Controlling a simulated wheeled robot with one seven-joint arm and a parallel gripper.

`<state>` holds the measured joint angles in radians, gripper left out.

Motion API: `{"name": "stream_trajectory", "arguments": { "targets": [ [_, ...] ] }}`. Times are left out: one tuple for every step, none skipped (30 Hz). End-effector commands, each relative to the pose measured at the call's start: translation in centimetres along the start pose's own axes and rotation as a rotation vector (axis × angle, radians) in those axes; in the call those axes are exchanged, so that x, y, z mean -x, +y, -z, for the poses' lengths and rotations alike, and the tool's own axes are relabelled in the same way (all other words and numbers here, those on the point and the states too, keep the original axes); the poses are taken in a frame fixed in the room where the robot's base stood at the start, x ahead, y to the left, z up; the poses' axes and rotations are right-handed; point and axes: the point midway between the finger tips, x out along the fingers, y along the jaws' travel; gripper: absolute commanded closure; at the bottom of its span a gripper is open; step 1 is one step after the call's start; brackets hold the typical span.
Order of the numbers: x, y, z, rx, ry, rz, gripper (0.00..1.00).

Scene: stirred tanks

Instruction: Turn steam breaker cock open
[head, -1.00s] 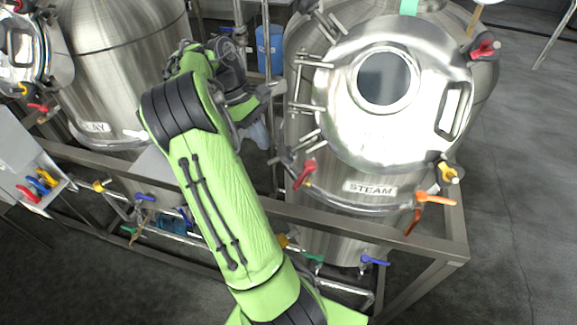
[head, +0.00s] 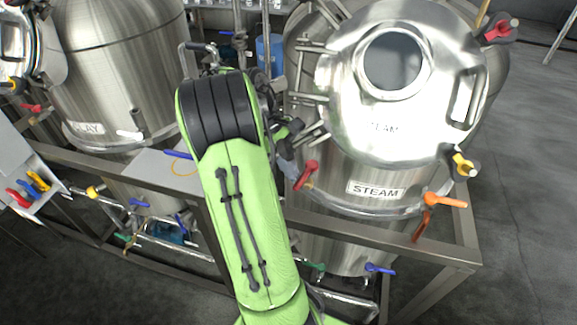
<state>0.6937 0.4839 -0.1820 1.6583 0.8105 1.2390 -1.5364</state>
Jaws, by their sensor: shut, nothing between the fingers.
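The tank labelled STEAM (head: 375,190) stands right of centre with its round lid (head: 340,75) closed. Coloured cock handles sit around it: a red one (head: 307,173) at the lower left of the lid, a red one (head: 500,30) at the upper right, a yellow one (head: 463,164) at the lower right and an orange one (head: 443,201) below. I cannot tell which is the breaker cock. My gripper (head: 293,131), dark and partly hidden by my green arm, is shut and empty at the tank's left side, a little above the lower-left red handle; contact is unclear.
A steel frame rail (head: 350,229) runs before the tank, with green (head: 314,267) and blue (head: 380,269) handles below. A second tank labelled CLAY (head: 90,129) stands at left. Clamp arms project from the steam lid's left edge. Open floor (head: 525,200) lies at right.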

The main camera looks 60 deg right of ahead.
Motion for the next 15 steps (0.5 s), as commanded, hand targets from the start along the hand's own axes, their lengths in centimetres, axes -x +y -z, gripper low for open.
{"name": "stream_trajectory", "arguments": {
  "targets": [
    [0.0,0.0,-0.4,-0.002,-0.001,0.0,1.0],
    [0.0,-0.1,-0.6,0.0,-0.001,0.0,1.0],
    [-0.1,-0.2,-1.0,-0.001,-0.002,0.0,1.0],
    [-0.2,-0.2,-1.3,-0.001,-0.001,0.001,1.0],
    [-0.3,-0.3,-1.5,-0.002,-0.001,0.002,1.0],
    [-0.4,-0.3,-1.6,-0.003,0.0,0.002,1.0],
    [-0.4,-0.3,-1.6,-0.004,-0.001,0.001,1.0],
    [-0.5,-0.2,-1.5,-0.005,0.0,0.001,1.0],
    [-0.5,-0.2,-1.5,-0.005,0.0,0.001,1.0],
    [-0.5,-0.2,-1.6,-0.006,0.0,0.001,1.0],
    [-0.5,-0.2,-1.6,-0.006,0.0,0.001,1.0],
    [-0.5,-0.2,-1.6,-0.007,0.0,0.001,1.0],
    [-0.5,-0.2,-1.6,-0.007,0.0,0.001,1.0],
    [-0.5,-0.2,-1.6,-0.008,-0.001,0.001,1.0],
    [-0.5,-0.1,-1.6,-0.008,-0.001,0.001,1.0]
  ]
}}
